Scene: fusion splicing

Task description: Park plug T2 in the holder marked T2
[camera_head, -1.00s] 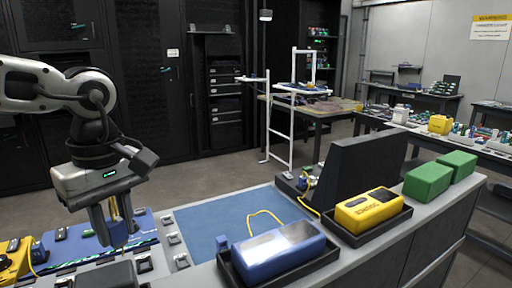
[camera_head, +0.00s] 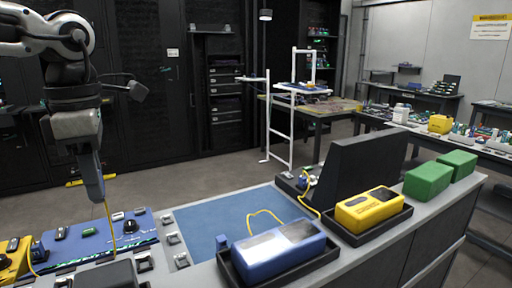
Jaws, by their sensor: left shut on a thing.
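My left gripper (camera_head: 97,197) points down above the left part of the bench and is shut. A thin yellow cable (camera_head: 109,222) hangs from its fingertips to the blue board below, so it appears to hold a cabled plug, whose body is hidden between the fingers. No T2 mark can be read. Small grey holders (camera_head: 172,239) stand in a row between the blue board and the blue mat, clear of the gripper; their marks are too small to read. My right gripper is not in view.
The blue board (camera_head: 88,247) carries dark plug-like parts. The blue mat (camera_head: 235,218) is mostly clear. A blue device (camera_head: 278,254) and a yellow device (camera_head: 372,208) sit in black trays, with a dark upright panel (camera_head: 358,168) behind. A yellow bar (camera_head: 76,183) shows beside the gripper.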

